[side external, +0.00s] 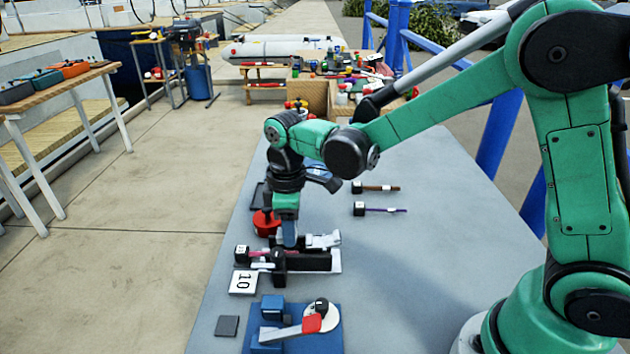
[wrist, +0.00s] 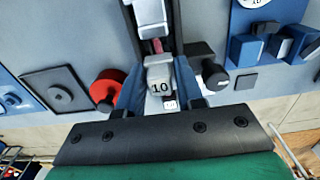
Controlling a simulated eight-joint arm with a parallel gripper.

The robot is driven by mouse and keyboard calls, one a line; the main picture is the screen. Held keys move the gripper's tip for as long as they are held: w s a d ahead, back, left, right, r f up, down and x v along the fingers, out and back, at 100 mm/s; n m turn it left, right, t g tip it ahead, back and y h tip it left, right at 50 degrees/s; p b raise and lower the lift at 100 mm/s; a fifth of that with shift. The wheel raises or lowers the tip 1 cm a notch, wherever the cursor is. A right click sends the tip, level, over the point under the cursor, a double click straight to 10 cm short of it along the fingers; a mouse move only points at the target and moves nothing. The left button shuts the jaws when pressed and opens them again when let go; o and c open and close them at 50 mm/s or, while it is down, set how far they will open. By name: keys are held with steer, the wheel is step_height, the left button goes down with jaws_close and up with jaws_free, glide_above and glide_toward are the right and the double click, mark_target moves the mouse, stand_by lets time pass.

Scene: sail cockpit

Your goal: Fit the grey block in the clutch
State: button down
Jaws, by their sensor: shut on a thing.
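A small grey block marked 10 (wrist: 160,78) sits between the blue fingers of my gripper (wrist: 160,95) in the wrist view. My gripper (side external: 287,240) is shut on it, pointing down over the clutch in the side view. The clutch (side external: 318,262) is a dark, low, channel-like fixture with pale parts, lying on the grey table. In the wrist view its dark channel (wrist: 176,32) runs up from the block, with a second pale grey piece (wrist: 150,14) farther along. A pink line (side external: 260,253) runs into the clutch. The block's underside is hidden, so I cannot tell whether it is seated.
A red round drum (side external: 266,222) stands close behind the clutch. A blue base with a red-and-white lever (side external: 312,325) is nearer. Two handled tools (side external: 380,188) lie at right. The table's right middle is clear.

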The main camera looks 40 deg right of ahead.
steer(key=shift+f, duration=0.95)
steer(key=shift+r, duration=0.3)
steer(key=shift+r, duration=0.35)
steer(key=shift+f, duration=0.6)
stand_by(0.6)
steer(key=shift+r, duration=0.2)
steer(key=shift+r, duration=0.4)
steer(key=shift+f, duration=0.6)
stand_by(0.8)
steer(key=shift+c, duration=2.4)
jaws_free()
